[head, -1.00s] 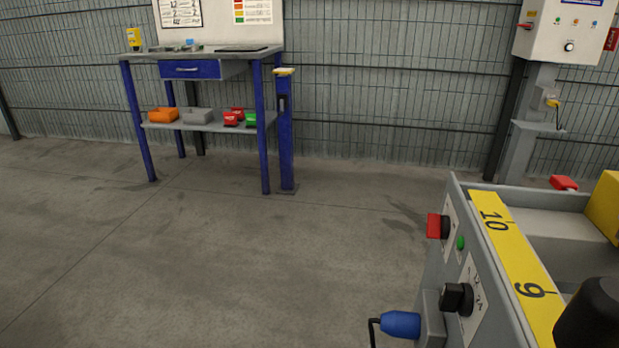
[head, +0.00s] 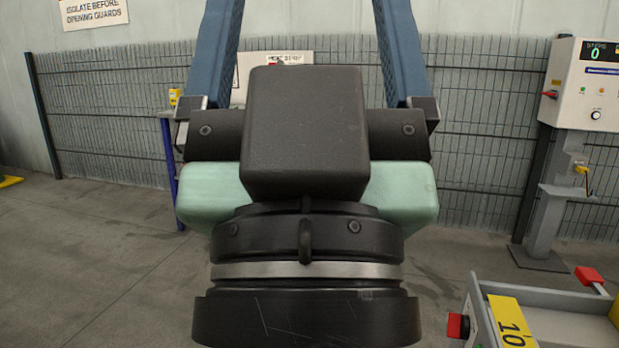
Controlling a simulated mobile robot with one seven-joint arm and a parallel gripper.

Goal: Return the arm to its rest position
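My gripper (head: 309,30) fills the middle of the head view, close to the camera. Its two blue ribbed fingers point upward and stand wide apart, with their tips cut off by the top edge. Only the back wall and part of a sign show between them, so it looks open and empty. Its black block, pale green body and round black wrist are below the fingers. The gripper hides most of the workbench behind it.
The runout table's grey corner (head: 478,293), with a yellow scale strip (head: 511,322) and a red button (head: 455,326), is at the lower right. A control box (head: 590,85) stands on a post behind it. A mesh fence (head: 110,120) runs along the back.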

